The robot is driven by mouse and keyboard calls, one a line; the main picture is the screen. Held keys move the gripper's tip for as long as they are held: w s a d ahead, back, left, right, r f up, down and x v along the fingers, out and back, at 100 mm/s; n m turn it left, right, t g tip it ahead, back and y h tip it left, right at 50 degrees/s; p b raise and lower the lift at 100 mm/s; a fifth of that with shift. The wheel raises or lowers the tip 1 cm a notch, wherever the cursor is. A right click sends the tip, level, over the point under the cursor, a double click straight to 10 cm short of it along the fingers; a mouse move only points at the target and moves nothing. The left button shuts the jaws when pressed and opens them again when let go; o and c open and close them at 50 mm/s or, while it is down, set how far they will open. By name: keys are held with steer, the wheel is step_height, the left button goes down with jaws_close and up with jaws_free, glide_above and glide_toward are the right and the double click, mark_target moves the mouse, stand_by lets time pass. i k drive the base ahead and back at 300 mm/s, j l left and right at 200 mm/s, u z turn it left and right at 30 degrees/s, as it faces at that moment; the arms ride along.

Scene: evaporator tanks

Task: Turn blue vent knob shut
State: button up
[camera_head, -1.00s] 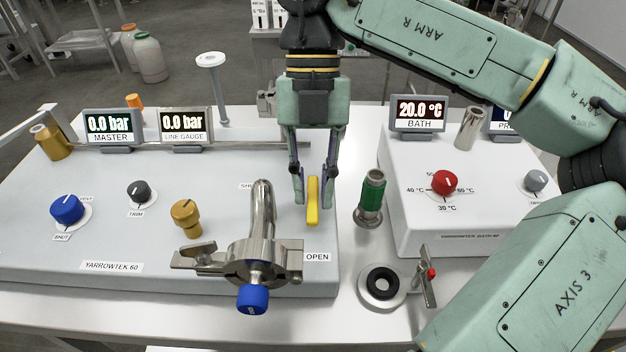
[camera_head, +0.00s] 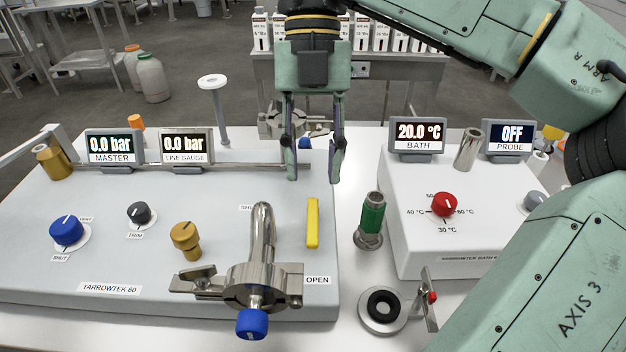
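The blue vent knob (camera_head: 67,231) sits at the left of the grey Yarrowtek 60 panel (camera_head: 130,265). It has a white pointer line and a white dial with VENT at its upper right and SHUT at its lower left. Its line points toward the upper right, on the VENT side. My gripper (camera_head: 313,175) hangs above the back right part of the panel, well to the right of the knob. Its fingers are apart with nothing between them. The yellow lever (camera_head: 313,223) stands clear below and in front of the fingers.
On the panel are a grey trim knob (camera_head: 139,213), a brass knob (camera_head: 186,238), and a clamped metal pipe (camera_head: 262,240) with a blue end knob (camera_head: 251,324). The master display (camera_head: 112,146) and line gauge (camera_head: 186,146) read 0.0 bar. A green-banded fitting (camera_head: 371,215) stands right of the panel.

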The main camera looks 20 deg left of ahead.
mark_target(67, 230)
steer(key=k+l, duration=0.15)
steer(key=l, duration=0.25)
steer(key=k+l, duration=0.15)
steer(key=l, duration=0.25)
steer(key=k+l, duration=0.15)
steer(key=l, duration=0.2)
steer(key=k+l, duration=0.15)
steer(key=l, duration=0.25)
steer(key=k+l, duration=0.15)
steer(key=l, duration=0.25)
